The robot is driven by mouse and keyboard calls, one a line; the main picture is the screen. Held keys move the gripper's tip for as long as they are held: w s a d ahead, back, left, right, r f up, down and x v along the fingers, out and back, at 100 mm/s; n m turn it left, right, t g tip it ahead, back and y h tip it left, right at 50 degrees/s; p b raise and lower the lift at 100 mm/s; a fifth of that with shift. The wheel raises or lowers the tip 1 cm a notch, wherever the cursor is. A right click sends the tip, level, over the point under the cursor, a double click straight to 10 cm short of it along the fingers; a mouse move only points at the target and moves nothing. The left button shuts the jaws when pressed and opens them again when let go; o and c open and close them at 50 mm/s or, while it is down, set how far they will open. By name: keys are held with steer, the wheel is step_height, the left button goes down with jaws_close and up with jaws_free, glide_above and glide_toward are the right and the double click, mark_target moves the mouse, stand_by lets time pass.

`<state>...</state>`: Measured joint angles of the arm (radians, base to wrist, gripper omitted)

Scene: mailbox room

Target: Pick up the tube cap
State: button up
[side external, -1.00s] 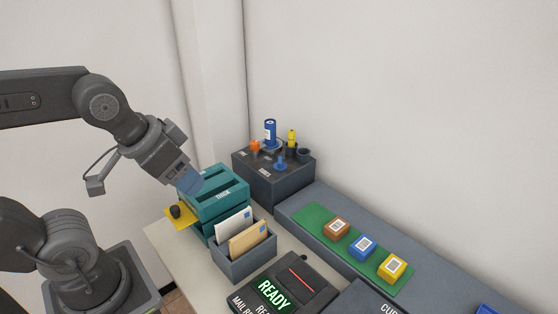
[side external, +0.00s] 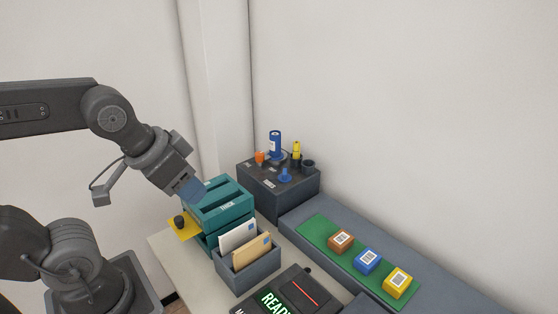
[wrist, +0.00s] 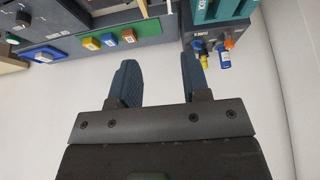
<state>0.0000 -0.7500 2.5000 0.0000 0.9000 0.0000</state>
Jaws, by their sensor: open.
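A small blue piece with a flared base (side external: 285,175), which looks like the tube cap, sits on top of the dark grey block at the back. Behind it a blue tube with a white label (side external: 275,143) stands upright. My gripper (side external: 195,190) is in front and to the left of that block, by the teal box, and its fingers are partly hard to make out there. In the wrist view my gripper (wrist: 160,60) is open, with nothing between its two blue fingers. A blue item (wrist: 223,59) shows there at upper right; I cannot tell whether it is the tube or the cap.
The dark grey block (side external: 262,188) also carries an orange piece (side external: 260,157), a yellow-topped item (side external: 296,151) and a dark round cup (side external: 308,164). A teal slotted box (side external: 228,207) and an envelope holder (side external: 262,276) stand before it. Three parcels lie on a green mat (side external: 318,232).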

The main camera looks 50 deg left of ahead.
steer(key=w+a+r+n+g+y, duration=0.15)
steer(key=w+n, duration=0.25)
steer(key=w, duration=0.8)
steer(key=n+y, duration=0.2)
steer(key=n, duration=0.3)
glide_toward(285, 171)
steer(key=f, duration=0.1)
steer(key=w+a+f+g, duration=0.1)
steer(key=f, duration=0.1)
steer(key=shift+w+f, duration=0.1)
steer(key=shift+w, duration=0.05)
steer(key=shift+w+x, duration=0.1)
steer(key=shift+x, duration=1.3)
steer(key=shift+w+x, duration=0.15)
steer(key=shift+x, duration=1.25)
jaws_close()
